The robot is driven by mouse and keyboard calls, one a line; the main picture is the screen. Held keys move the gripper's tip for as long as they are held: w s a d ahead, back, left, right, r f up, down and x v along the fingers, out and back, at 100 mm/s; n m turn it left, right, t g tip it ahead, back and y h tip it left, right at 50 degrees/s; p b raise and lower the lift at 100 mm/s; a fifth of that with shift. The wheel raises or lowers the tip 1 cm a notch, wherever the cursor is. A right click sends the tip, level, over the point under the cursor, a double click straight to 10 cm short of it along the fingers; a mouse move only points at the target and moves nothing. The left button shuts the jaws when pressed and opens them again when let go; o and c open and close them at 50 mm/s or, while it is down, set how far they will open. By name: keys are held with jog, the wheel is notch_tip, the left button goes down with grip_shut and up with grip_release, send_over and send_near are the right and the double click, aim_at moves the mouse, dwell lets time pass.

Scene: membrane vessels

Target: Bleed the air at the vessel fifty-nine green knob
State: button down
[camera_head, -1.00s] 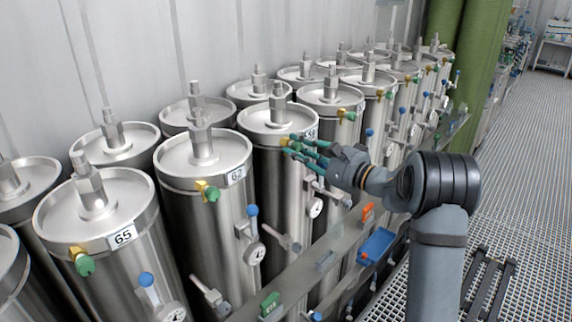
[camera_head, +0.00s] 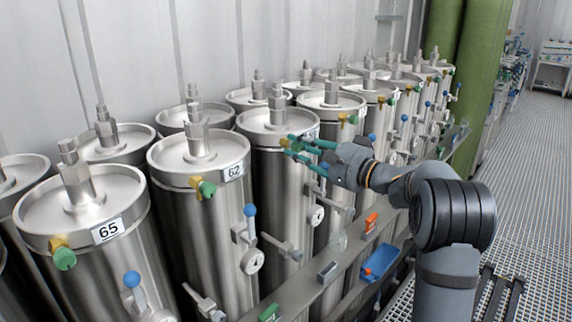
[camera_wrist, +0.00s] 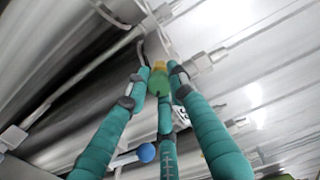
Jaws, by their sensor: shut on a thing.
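The steel vessel right of vessel 62 (camera_head: 232,172) bears a small yellow fitting (camera_head: 284,142) near its top; its label (camera_head: 313,132) is partly covered and I cannot read the number. My gripper (camera_head: 291,148), with teal fingers, reaches it from the right. In the wrist view the green knob (camera_wrist: 158,86) sits on its yellow fitting (camera_wrist: 159,66), between the fingertips of my gripper (camera_wrist: 159,78), which is shut on it. In the head view the fingers mostly hide the knob.
Vessel 65 (camera_head: 108,231) stands at the left with its own green knob (camera_head: 64,259). Blue-balled valve handles (camera_head: 250,211) and gauges (camera_head: 253,261) stick out from the vessel fronts. The grated walkway (camera_head: 535,200) at right is clear.

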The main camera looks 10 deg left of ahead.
jog(key=shift+f, duration=0.1)
jog(key=shift+f+n+b, duration=0.15)
jog(key=shift+n+b, duration=0.45)
jog(key=shift+b, duration=0.65)
jog(key=n+b, duration=0.2)
jog(key=b, duration=0.1)
jog(key=shift+r+n+b, duration=0.2)
jog(key=shift+n+b, duration=0.2)
jog(key=shift+b, duration=0.25)
